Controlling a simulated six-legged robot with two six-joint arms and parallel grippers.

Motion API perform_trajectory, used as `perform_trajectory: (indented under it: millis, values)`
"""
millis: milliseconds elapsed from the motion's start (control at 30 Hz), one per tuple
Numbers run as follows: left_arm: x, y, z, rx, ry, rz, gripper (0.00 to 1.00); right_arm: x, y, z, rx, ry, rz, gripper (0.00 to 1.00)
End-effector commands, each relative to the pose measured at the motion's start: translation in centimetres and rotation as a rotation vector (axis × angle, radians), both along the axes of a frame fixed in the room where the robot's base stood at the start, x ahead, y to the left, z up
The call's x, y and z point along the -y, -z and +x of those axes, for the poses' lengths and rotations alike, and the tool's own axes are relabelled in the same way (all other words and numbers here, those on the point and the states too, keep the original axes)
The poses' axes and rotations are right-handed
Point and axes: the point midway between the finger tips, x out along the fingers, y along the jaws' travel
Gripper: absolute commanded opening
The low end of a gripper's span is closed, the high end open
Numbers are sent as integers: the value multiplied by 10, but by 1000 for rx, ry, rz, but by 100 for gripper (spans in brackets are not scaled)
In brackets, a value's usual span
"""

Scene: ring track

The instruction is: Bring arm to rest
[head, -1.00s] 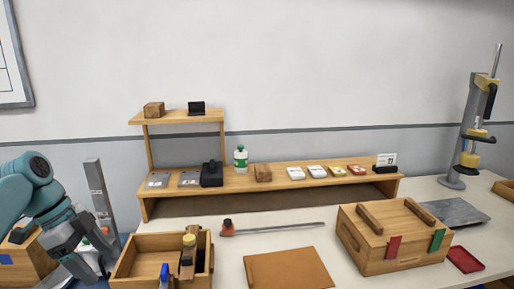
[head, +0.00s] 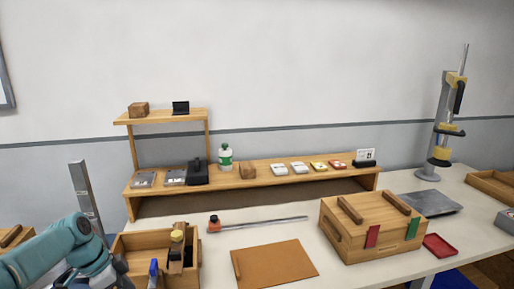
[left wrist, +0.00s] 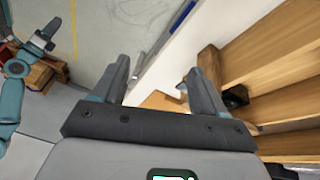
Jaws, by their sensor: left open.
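My left arm (head: 52,250) is teal and comes in low at the left edge of the head view. Its gripper is partly cut off at the bottom edge there, beside the left end of an open wooden tray (head: 128,243). In the left wrist view my left gripper (left wrist: 158,82) is open, with its two dark fingers apart and nothing between them.
A wooden shelf (head: 290,179) with small items stands along the wall. A lidded wooden box (head: 350,243), a brown board (head: 275,263) and a red tray (head: 438,246) lie on the white table. A grey upright post (head: 86,195) stands behind my arm.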

Motion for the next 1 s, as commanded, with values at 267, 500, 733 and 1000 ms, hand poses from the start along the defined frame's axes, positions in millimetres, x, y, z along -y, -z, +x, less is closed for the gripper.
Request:
perform_trajectory:
  millis: [267,500,733,1000]
  values:
    - [84,165,-32,-181,-366,-9,72,0,0,0,0,0,0,43]
    - [171,280,-155,-349,-797,-17,72,0,0,0,0,0,0,43]
    - [202,297,-240,-433,-1049,-37,72,0,0,0,0,0,0,43]
    - [204,297,-249,-439,-1088,-44,72,0,0,0,0,0,0,43]
